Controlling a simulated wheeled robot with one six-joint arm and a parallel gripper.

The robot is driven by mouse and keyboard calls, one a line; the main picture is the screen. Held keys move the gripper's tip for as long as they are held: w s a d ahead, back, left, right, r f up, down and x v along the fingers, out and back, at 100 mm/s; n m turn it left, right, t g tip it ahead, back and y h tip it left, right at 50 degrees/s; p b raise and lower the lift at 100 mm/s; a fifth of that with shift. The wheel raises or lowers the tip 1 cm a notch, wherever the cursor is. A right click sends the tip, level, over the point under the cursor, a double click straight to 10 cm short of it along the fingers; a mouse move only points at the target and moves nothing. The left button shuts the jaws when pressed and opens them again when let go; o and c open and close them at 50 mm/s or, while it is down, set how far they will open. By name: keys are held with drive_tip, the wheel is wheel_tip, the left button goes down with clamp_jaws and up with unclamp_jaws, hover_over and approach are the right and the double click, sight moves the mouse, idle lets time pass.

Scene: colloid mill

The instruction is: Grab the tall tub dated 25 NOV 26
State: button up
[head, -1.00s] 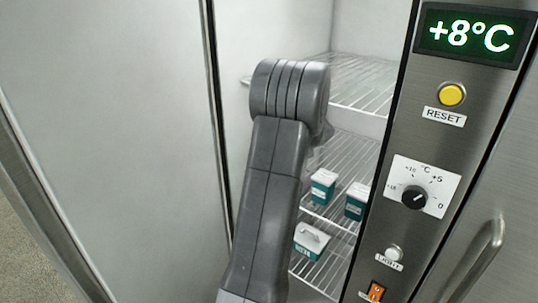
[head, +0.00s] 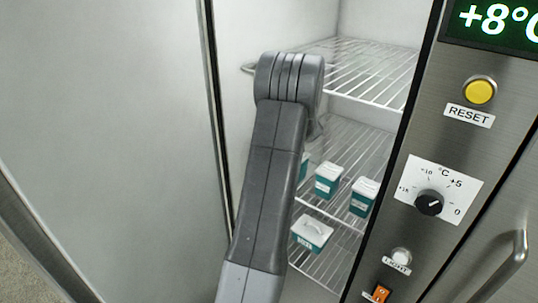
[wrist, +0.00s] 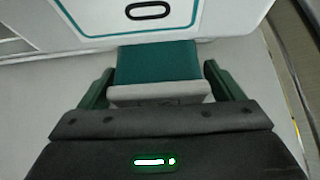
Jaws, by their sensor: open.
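Small teal tubs with white lids stand in the open cabinet: one (head: 328,181) at the middle, one (head: 363,197) to its right, and one (head: 303,166) mostly hidden behind my arm. No date is readable on any of them. In the wrist view, a teal tub with a pale lid edge (wrist: 157,64) lies between the two fingers of my gripper (wrist: 158,82). The fingers are spread, with narrow gaps visible beside it. I cannot tell which tub this is. My arm hides my gripper in the head view.
A white-lidded box with a handle (head: 312,232) sits on a lower wire shelf; a white panel with an oval handle (wrist: 150,10) fills the top of the wrist view. Another wire shelf (head: 375,75) is above. The control panel (head: 440,190) borders the opening on the right.

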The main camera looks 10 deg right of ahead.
drive_tip(key=shift+c, duration=0.5)
drive_tip(key=c, duration=1.1)
drive_tip(key=shift+r, duration=0.1)
drive_tip(key=shift+c, duration=0.7)
drive_tip(key=shift+r, duration=0.15)
